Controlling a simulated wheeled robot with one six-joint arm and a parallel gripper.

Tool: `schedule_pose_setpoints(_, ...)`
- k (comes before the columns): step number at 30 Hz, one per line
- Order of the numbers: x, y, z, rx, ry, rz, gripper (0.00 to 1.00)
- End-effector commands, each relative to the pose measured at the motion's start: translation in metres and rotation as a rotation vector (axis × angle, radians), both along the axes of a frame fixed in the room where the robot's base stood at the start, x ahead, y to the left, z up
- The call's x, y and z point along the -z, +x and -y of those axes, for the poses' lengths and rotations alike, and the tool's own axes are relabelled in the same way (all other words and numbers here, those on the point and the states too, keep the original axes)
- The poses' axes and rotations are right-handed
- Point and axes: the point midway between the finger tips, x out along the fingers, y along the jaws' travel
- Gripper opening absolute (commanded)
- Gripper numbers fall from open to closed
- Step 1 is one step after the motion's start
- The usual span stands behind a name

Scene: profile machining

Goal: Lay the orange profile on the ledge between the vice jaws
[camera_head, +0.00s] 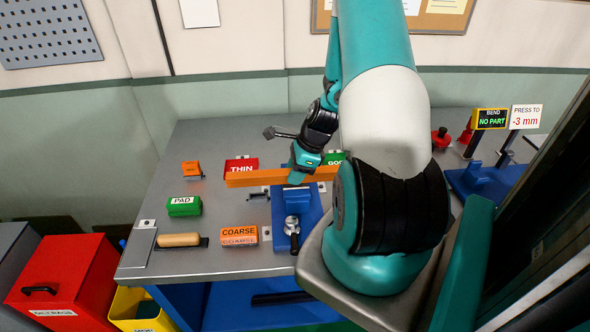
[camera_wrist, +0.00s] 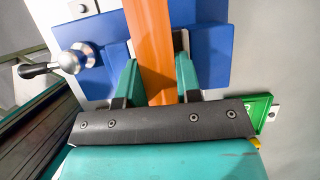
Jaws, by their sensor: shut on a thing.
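The orange profile (camera_head: 262,178) is a long bar, held level across the back end of the blue vice (camera_head: 310,218). My gripper (camera_head: 297,177) is shut on the profile near its middle. In the wrist view the profile (camera_wrist: 150,30) runs up the picture between the two teal fingers of my gripper (camera_wrist: 157,75), over the blue vice body (camera_wrist: 211,45). The profile and my fingers hide most of the jaws and the ledge. I cannot tell whether the profile touches the ledge or is just above it.
A red THIN block (camera_head: 240,165) stands behind the profile, and a green block (camera_head: 334,157) is partly hidden behind my arm. PAD (camera_head: 184,206) and COARSE (camera_head: 239,236) blocks stand left. The bench's left part (camera_head: 160,190) has free room.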

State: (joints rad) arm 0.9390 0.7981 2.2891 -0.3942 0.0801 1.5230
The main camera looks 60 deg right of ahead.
Motion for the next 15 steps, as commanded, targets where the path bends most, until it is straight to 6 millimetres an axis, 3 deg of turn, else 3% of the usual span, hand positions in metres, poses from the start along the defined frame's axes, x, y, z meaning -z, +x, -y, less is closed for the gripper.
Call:
schedule_pose_setpoints(7,0.0002,0.0003,0.0002,0.0,-0.001,0.001,0.0)
schedule_pose_setpoints(8,0.0002,0.0003,0.0002,0.0,-0.001,0.001,0.36)
schedule_pose_setpoints(9,0.0002,0.0003,0.0002,0.0,-0.001,0.001,0.45)
schedule_pose_setpoints(11,0.0002,0.0002,0.0002,0.0,-0.001,0.001,0.59)
schedule_pose_setpoints(15,0.0003,0.0001,0.0001,0.0,-0.001,0.001,0.61)
